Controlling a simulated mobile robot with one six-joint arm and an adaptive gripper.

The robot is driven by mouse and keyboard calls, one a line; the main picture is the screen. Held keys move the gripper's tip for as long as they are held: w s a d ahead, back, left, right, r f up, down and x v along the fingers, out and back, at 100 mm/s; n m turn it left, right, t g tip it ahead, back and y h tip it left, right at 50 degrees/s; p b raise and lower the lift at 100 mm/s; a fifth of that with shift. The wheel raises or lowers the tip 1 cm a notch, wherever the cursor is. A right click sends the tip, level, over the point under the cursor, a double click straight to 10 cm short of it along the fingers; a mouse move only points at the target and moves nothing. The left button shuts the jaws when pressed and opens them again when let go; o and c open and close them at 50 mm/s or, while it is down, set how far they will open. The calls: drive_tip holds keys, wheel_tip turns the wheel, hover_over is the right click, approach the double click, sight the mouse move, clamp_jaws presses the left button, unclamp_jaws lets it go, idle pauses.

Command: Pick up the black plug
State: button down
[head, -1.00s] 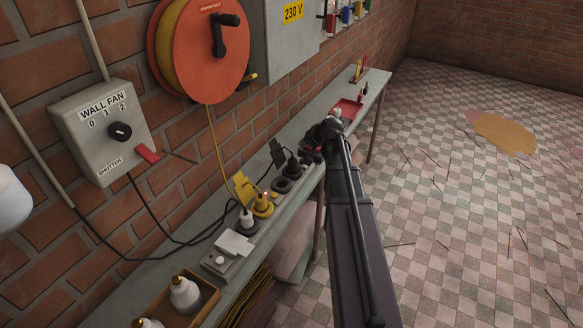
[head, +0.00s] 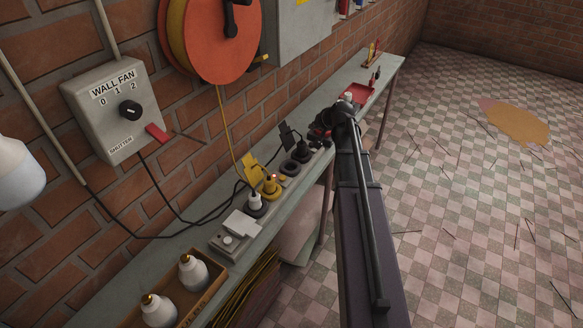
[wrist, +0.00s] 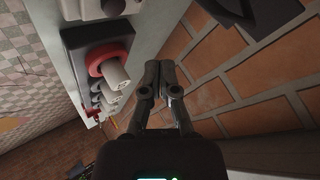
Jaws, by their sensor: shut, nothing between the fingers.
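The black plug (head: 301,153) stands upright in the row of sockets on the narrow wall bench in the head view. A black tag (head: 287,135) is beside it on the wall side. The black plug is not clear in that view.
A red ring (wrist: 106,58) around a white piece is near my fingers. A red tray (head: 358,94) lies further along. The brick wall borders the bench.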

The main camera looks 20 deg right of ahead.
sight(301, 143)
drive_tip(key=c, duration=0.7)
unclamp_jaws()
drive_tip(key=shift+r, duration=0.1)
drive_tip(key=o, duration=0.3)
drive_tip(key=shift+a+r+p, duration=0.15)
drive_tip(key=shift+a+p, duration=0.05)
drive_tip(key=shift+p, duration=0.2)
drive_tip(key=shift+o, duration=1.4)
drive_tip(key=shift+a+r+n+g+p, duration=0.3)
drive_tip(key=shift+g+p, duration=0.1)
drive_tip(key=shift+p, duration=0.1)
drive_tip(key=s+a+r+n+g+h+p, duration=0.2)
drive_tip(key=s+a+r+n+g+p, duration=0.2)
drive_tip(key=p, duration=0.7)
wheel_tip(301, 143, up, 3)
drive_tip(key=a+g, duration=0.1)
drive_tip(key=g, duration=0.1)
drive_tip(key=shift+s+g+p, duration=0.25)
drive_tip(key=shift+g+p, duration=0.05)
drive_tip(key=shift+f, duration=0.25)
drive_tip(key=f+b, duration=0.2)
drive_tip(key=b, duration=0.1)
drive_tip(key=w+f+b, duration=0.1)
drive_tip(key=f+b, duration=0.1)
drive_tip(key=f, duration=0.1)
drive_tip(key=f+b, duration=0.3)
drive_tip(key=shift+w+f+b, duration=0.1)
drive_tip(key=shift+w+b, duration=0.05)
drive_tip(key=shift+b, duration=0.15)
